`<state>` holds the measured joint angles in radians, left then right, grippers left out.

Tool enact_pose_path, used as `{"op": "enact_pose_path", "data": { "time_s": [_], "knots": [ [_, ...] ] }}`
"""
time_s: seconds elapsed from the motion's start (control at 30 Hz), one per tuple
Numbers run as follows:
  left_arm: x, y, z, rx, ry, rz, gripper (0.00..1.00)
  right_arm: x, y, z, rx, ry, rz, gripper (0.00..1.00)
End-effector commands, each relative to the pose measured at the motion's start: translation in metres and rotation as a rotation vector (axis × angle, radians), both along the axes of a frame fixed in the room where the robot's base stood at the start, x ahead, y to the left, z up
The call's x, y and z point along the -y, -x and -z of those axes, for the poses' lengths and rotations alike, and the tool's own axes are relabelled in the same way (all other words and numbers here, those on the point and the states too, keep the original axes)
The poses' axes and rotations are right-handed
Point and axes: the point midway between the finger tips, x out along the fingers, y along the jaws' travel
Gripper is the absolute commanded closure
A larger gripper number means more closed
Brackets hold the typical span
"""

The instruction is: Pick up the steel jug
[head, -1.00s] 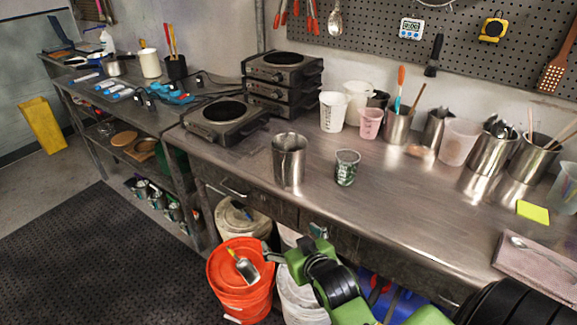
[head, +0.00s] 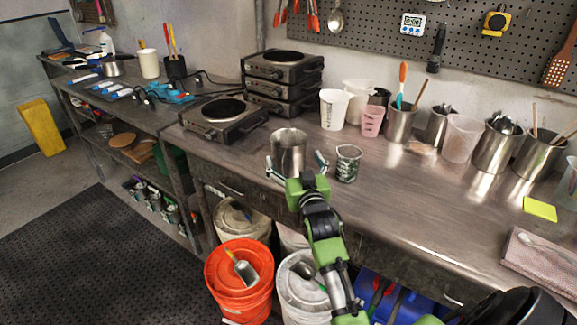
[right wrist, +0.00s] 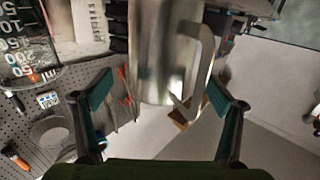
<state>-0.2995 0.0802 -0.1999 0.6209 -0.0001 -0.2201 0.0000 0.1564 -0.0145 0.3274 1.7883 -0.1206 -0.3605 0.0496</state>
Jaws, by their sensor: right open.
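The steel jug (head: 289,148) stands upright near the front edge of the metal bench in the head view. My right gripper (head: 297,164) is open in front of it, with one finger toward each side of the jug. In the right wrist view the jug (right wrist: 165,50) shows large with its handle on the right, between and beyond the open fingers (right wrist: 165,105). I cannot tell whether the fingers touch it. My left gripper is not in view.
A printed cup (head: 347,163) stands close to the right of the jug, near the right finger. A hot plate (head: 224,120) is behind left. White cups (head: 334,108) and steel containers (head: 400,122) line the back. An orange bucket (head: 238,280) stands below the bench edge.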

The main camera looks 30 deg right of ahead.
Motion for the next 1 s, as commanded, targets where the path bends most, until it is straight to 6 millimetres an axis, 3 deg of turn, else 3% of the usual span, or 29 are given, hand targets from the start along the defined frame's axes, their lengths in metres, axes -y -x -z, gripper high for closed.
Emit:
{"op": "enact_pose_path", "data": {
  "time_s": [0.47, 0.77, 0.87, 1.0],
  "knots": [
    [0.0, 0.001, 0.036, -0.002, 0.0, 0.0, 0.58, 0.016, -0.048, -0.002, 0.002, 0.001, -0.002, 0.13],
    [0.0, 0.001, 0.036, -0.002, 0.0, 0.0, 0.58, 0.017, -0.052, -0.004, 0.0, 0.0, -0.002, 0.13],
    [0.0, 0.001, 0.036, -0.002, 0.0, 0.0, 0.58, 0.017, -0.052, -0.004, 0.0, 0.001, -0.002, 0.33],
    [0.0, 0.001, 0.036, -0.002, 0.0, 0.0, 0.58, 0.017, -0.052, -0.004, -0.001, 0.001, -0.002, 0.7]
  ]
}}
